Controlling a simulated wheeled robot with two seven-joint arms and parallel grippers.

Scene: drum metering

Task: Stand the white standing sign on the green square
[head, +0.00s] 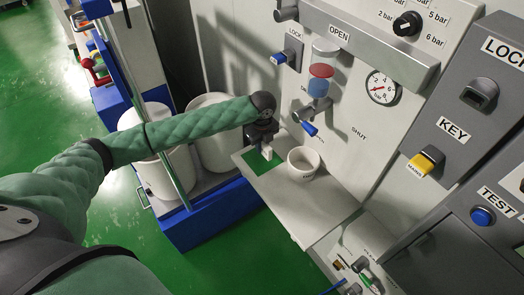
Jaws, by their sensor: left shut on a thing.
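My left arm reaches in from the left, and my left gripper (265,145) points down over the grey shelf. It is shut on the small white standing sign (267,153), of which only the lower part shows below the fingers. The green square (256,172) lies on the left part of the shelf, directly below and around the sign in the picture. I cannot tell whether the sign touches the square. The gripper hides the sign's top. My right gripper is not in view.
A white cup (303,163) stands on the shelf (310,205), right of the green square. Behind is a panel with a pressure gauge (382,88), a sight glass (322,72) and a blue-handled valve (310,128). White drums (213,150) stand left in a blue-edged bay.

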